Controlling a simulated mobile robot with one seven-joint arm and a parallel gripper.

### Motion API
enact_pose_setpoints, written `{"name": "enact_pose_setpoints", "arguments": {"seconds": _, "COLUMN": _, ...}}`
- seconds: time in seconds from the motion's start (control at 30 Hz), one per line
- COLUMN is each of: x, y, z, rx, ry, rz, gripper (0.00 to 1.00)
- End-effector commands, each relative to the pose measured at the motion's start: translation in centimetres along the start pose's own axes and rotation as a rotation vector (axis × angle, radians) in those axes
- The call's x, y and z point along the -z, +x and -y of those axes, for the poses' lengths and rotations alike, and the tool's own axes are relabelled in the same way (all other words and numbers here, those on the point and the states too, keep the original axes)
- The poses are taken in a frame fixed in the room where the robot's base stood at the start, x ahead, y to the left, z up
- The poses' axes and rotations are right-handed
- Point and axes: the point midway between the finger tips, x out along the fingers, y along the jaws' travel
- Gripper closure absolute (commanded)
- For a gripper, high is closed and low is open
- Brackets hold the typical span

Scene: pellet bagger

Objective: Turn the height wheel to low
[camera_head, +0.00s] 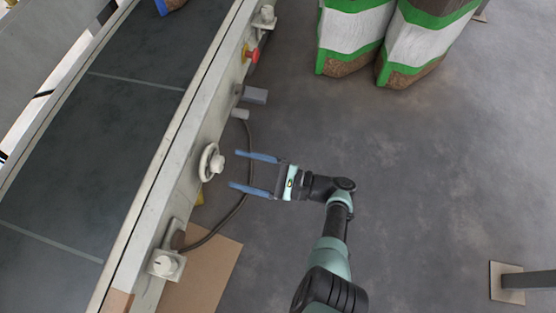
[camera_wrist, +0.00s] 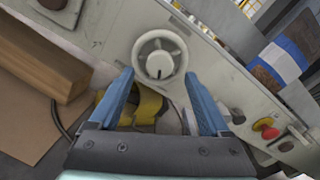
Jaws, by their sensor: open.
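The height wheel (camera_head: 211,162) is a pale round handwheel with a hub knob on the side of the conveyor frame. In the wrist view the wheel (camera_wrist: 160,55) faces me, with a dark pointer line on its hub pointing down. My gripper (camera_head: 234,169) has two blue fingers, spread open and empty, pointing at the wheel with a small gap. In the wrist view my gripper (camera_wrist: 160,85) has one finger low on each side of the wheel. No low mark is readable in these views.
A dark cable (camera_head: 228,218) hangs below the wheel. A brown board (camera_head: 208,277) lies on the floor nearby. Green-and-white bags (camera_head: 352,35) stand at the top.

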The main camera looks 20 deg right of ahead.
Motion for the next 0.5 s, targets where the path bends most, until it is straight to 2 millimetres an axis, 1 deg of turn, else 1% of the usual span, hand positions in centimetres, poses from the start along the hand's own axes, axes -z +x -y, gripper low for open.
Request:
{"name": "enact_pose_setpoints", "arguments": {"seconds": 0.03, "x": 0.1, "y": -1.4, "z": 0.2, "rx": 0.008, "ry": 0.0, "rz": -0.003, "gripper": 0.19}}
{"name": "enact_pose_setpoints", "arguments": {"seconds": 0.23, "x": 0.1, "y": -5.7, "z": 0.1, "rx": 0.006, "ry": -0.001, "rz": -0.002, "gripper": 0.19}}
{"name": "enact_pose_setpoints", "arguments": {"seconds": 0.3, "x": 0.1, "y": -6.8, "z": 0.0, "rx": 0.005, "ry": 0.0, "rz": -0.002, "gripper": 0.19}}
{"name": "enact_pose_setpoints", "arguments": {"seconds": 0.4, "x": 0.1, "y": -8.0, "z": 0.0, "rx": 0.002, "ry": 0.0, "rz": -0.001, "gripper": 0.19}}
{"name": "enact_pose_setpoints", "arguments": {"seconds": 0.5, "x": 0.0, "y": -8.7, "z": 0.0, "rx": 0.002, "ry": 0.0, "rz": 0.0, "gripper": 0.19}}
